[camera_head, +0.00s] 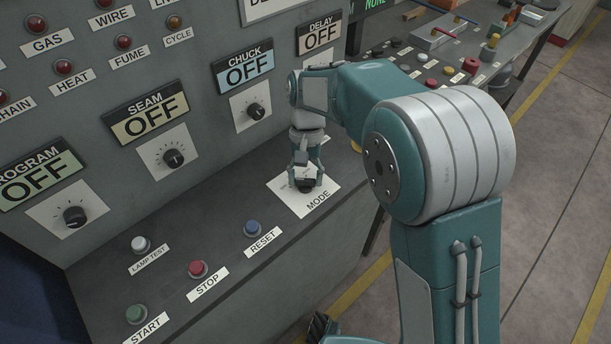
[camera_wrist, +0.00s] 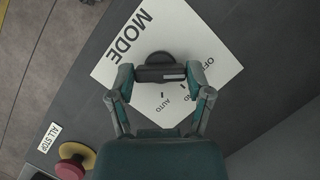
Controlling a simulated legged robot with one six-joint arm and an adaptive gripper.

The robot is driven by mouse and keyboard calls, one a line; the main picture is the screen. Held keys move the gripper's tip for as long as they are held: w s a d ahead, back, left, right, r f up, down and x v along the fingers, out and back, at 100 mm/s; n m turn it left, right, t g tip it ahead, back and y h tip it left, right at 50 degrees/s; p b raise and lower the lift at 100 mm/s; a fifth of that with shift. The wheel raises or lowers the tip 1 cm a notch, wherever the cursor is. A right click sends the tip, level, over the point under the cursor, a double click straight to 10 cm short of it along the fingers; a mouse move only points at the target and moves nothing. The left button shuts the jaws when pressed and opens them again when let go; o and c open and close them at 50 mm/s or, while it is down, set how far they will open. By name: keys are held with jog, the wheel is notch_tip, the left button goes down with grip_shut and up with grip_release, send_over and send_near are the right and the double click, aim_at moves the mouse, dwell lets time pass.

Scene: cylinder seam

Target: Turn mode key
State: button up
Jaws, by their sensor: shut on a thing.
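The black mode key (camera_wrist: 160,73) sits on its white square MODE plate (camera_wrist: 186,28) on the console's sloping shelf. In the wrist view my gripper (camera_wrist: 160,75) has its two fingers at either end of the key's bar, shut on it. The plate reads AUTO, with other labels partly hidden by a finger. In the head view my gripper (camera_head: 308,183) reaches down onto the key, which is mostly hidden by the fingers. The MODE plate (camera_head: 318,200) shows around it.
A blue RESET button (camera_head: 252,228), a red STOP button (camera_head: 198,268), a green START button (camera_head: 136,313) and a white LAMP TEST button (camera_head: 140,243) stand left of the plate. A red ALL STOP button (camera_wrist: 70,168) is near my wrist. The upright panel stands behind.

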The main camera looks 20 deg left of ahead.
jog(key=shift+w, duration=0.1)
dwell(0.4)
jog(key=o, duration=1.1)
jog(key=shift+a, duration=0.15)
jog(key=shift+o, duration=0.2)
jog(key=shift+w+r, duration=0.2)
jog(key=shift+r, duration=0.2)
jog(key=v, duration=1.1)
jog(key=shift+a, duration=0.1)
